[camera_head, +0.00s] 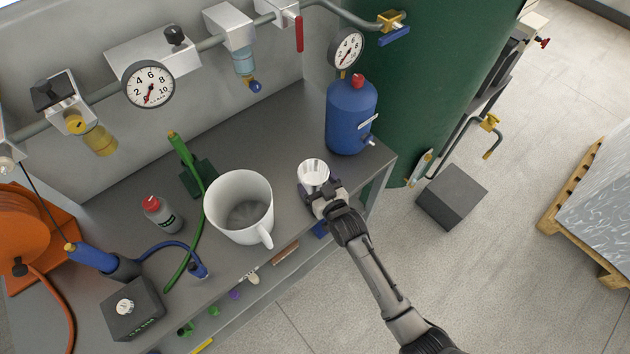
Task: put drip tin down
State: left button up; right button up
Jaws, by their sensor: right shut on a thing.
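The drip tin (313,174) is a small, round, shiny metal cup with its open mouth facing up. My right gripper (318,195) is shut on it, at the near side of the tin. The tin is over the right part of the grey bench, near its front edge. I cannot tell whether its base touches the bench top, because the gripper and the tin itself hide it. My left gripper does not show.
A large white mug (240,207) stands left of the tin. A blue tank (351,115) with a gauge stands behind it on the right. Bare bench top (277,140) lies behind the tin. A green hose, bottle (157,212) and grey box (132,308) occupy the left.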

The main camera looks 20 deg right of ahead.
jog(key=shift+w+p, duration=0.35)
jog(key=shift+w, duration=0.35)
jog(key=shift+s, duration=0.1)
jog(key=shift+f, duration=0.2)
jog(key=o, duration=0.8)
jog(key=shift+f, duration=0.1)
